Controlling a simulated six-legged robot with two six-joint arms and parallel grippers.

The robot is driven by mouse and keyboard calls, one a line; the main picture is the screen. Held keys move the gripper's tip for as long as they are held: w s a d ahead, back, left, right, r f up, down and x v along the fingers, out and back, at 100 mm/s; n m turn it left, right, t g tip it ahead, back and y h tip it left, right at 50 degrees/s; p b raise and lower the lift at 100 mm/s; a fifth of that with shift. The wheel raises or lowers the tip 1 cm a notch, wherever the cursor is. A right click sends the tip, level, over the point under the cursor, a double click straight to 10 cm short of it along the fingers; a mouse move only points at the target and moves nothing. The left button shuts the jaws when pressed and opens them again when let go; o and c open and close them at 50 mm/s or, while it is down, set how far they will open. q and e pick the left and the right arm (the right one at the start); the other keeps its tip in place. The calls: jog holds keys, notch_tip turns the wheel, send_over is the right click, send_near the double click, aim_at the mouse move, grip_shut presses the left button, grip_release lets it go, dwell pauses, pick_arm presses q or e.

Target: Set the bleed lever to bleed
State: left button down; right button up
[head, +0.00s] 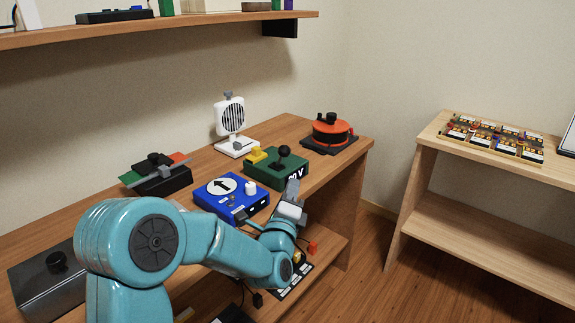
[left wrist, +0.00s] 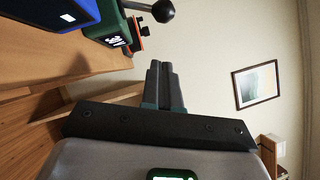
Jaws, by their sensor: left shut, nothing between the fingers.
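No readable label in view names the bleed lever. A black box (head: 170,180) at the table's left back carries a grey lever with green and red-orange plates at its sides. A green box (head: 277,172) bears a black ball-topped lever (head: 284,152) and a yellow block. In the left wrist view this ball knob (left wrist: 162,11) shows at the top, beyond the fingers. My left gripper (head: 292,188) is shut and empty, in front of the green box and apart from the knob. It also shows in the left wrist view (left wrist: 164,82). My right gripper is out of view.
A blue box (head: 232,196) with an arrow dial stands left of the green box. An orange round device (head: 331,131) and a white grilled unit (head: 231,122) stand behind. A grey box (head: 45,278) is at front left. A light shelf unit (head: 480,160) stands right, across a floor gap.

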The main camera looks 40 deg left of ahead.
aim_at(287, 153)
pick_arm(q)
jog(key=shift+w+a+r, duration=0.4)
jog(key=shift+w+a, duration=0.45)
jog(key=shift+w, duration=0.05)
jog(key=shift+w+a+r, duration=0.45)
jog(key=shift+w+a, duration=0.4)
jog(key=shift+w, duration=0.05)
jog(key=shift+w+a+r, duration=0.4)
jog(key=shift+w+a, duration=0.45)
jog(key=shift+w, duration=0.05)
